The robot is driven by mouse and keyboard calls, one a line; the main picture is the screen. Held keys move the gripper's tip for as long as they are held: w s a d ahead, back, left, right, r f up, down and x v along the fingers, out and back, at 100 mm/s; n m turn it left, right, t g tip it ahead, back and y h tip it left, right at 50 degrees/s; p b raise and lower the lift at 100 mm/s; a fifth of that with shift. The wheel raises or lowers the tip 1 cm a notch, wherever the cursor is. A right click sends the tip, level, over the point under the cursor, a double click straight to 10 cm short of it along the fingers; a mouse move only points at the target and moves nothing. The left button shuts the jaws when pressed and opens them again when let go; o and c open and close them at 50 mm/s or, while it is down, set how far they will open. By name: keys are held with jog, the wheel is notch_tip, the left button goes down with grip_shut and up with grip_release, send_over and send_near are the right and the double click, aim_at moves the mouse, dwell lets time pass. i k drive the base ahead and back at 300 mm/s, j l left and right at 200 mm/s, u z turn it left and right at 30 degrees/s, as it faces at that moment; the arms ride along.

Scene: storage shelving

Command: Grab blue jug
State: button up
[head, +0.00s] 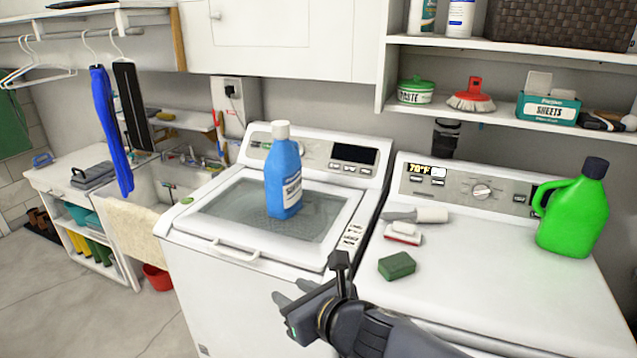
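The blue jug (284,175) is a blue bottle with a white cap and a white label. It stands upright on the glass lid of the left washing machine. My gripper (293,291) is in front of the washer, lower and nearer than the jug, and apart from it. Its two grey fingertips show with a gap between them, and nothing is seen between them. Part of the fingers is hidden behind the gripper body.
A shelf (500,116) with cleaning goods hangs above. A sink (165,190) stands at left. The lid around the blue jug is clear.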

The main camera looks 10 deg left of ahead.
aim_at(281, 166)
jog(key=j+z, duration=0.15)
jog(key=z, duration=1.6)
jog(key=k+j, duration=0.15)
jog(key=j, duration=0.25)
jog(key=k+j, duration=0.15)
jog(key=j, duration=0.3)
jog(key=k+j+z, duration=0.1)
jog(key=j, duration=0.3)
jog(key=k+j, duration=0.15)
jog(key=j, duration=0.25)
jog(key=k+j, duration=0.2)
jog(key=j, duration=0.25)
jog(key=k+j+z, duration=0.1)
jog(key=j, duration=0.3)
jog(key=k+j, duration=0.2)
jog(key=j, duration=0.2)
jog(key=k+j, duration=0.15)
jog(key=j, duration=0.25)
jog(key=z, duration=0.05)
